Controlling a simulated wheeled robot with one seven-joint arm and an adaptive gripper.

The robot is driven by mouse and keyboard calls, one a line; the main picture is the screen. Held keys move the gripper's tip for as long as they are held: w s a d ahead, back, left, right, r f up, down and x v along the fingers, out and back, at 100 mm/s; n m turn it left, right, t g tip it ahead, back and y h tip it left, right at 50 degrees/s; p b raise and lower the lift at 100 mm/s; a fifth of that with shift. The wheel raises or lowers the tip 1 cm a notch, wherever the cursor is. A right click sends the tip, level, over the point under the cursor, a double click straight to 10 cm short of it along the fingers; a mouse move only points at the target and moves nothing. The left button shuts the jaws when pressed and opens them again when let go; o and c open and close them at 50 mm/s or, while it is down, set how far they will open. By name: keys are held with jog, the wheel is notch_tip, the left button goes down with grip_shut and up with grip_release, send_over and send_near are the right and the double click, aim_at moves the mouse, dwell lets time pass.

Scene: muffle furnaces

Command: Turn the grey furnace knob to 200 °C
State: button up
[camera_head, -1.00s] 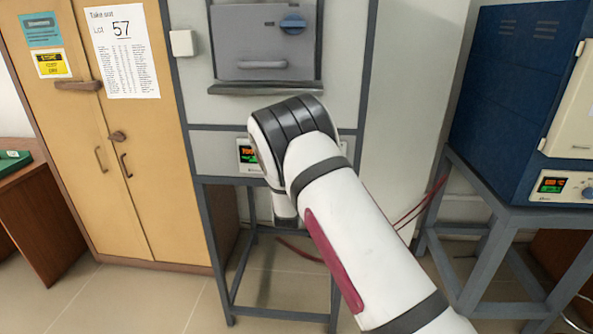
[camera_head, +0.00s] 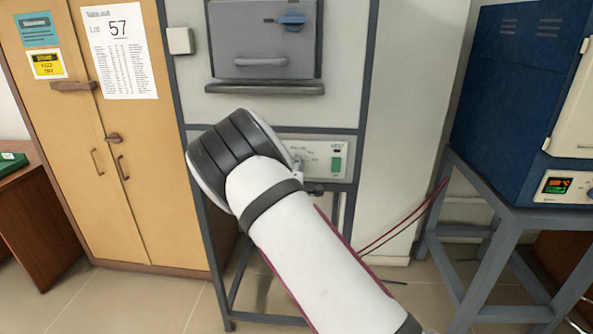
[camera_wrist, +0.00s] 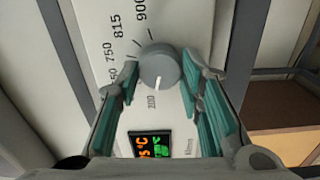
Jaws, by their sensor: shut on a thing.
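The grey knob (camera_wrist: 160,66) is round and sits on the light furnace panel (camera_wrist: 103,12), in the middle of the wrist view. Its white mark points down in that view, close to the printed 200. Marks for 750, 815 and 900 lie up and to the left. My gripper (camera_wrist: 161,70) has one teal-padded finger on each side of the knob and is shut on it. A display (camera_wrist: 150,144) with orange and green digits shows below, partly cut off and hard to read. In the head view, my arm hides most of the gripper and knob.
A green switch (camera_head: 337,163) is on the panel's right. A blue furnace (camera_head: 515,100) stands right, a yellow cabinet (camera_head: 110,170) left.

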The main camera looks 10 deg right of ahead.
dwell(0.4)
jog(key=o, duration=1.2)
jog(key=shift+c, duration=0.2)
jog(key=v, duration=1.2)
